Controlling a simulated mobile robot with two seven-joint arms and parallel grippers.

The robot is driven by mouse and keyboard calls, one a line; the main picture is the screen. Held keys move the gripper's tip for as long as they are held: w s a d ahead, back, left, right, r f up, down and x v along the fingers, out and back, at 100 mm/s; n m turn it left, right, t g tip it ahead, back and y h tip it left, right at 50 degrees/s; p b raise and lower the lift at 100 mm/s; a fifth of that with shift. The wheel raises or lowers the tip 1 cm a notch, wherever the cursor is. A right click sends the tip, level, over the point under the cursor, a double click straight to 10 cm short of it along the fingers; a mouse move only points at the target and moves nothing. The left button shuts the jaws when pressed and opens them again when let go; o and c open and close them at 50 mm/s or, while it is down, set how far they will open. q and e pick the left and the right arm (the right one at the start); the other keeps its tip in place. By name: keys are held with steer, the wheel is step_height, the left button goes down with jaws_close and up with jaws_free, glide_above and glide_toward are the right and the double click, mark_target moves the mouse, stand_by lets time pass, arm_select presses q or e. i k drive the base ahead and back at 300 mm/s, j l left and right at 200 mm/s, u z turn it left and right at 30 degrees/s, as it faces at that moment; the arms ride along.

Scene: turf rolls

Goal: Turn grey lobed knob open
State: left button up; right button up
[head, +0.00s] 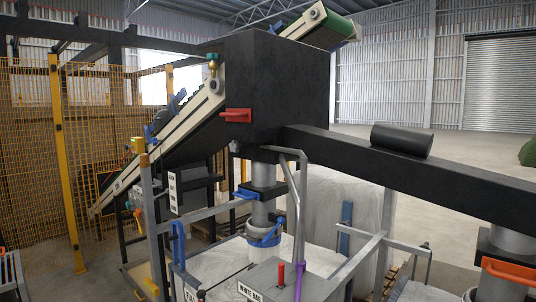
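I cannot make out a grey lobed knob anywhere in the head view; if it is there, it is hidden or too small to tell. Neither of my grippers shows in this view. Nearest the front is a grey box (268,277) with an upright red handle (281,274) on top and a label that seems to read "WHITE BAG" (250,292). A bent grey pipe (301,200) with a purple lower part (299,284) stands by it.
A black hopper (285,85) with a red handle (236,115) stands behind, fed by an inclined conveyor (165,135). A black beam (430,172) runs right. Grey rails (357,258) surround a white bag (215,268). Yellow mesh fencing (30,150) closes the left; open floor lies at right.

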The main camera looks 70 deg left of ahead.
mark_target(233, 146)
steer(key=u, duration=1.9)
steer(key=i+j+u, duration=0.2)
steer(key=j, duration=0.3)
steer(key=i+j+u, duration=0.2)
steer(key=i+j, duration=0.15)
steer(key=j, duration=0.15)
steer(key=i+j+u, duration=0.2)
steer(key=j, duration=0.25)
steer(key=i, duration=0.1)
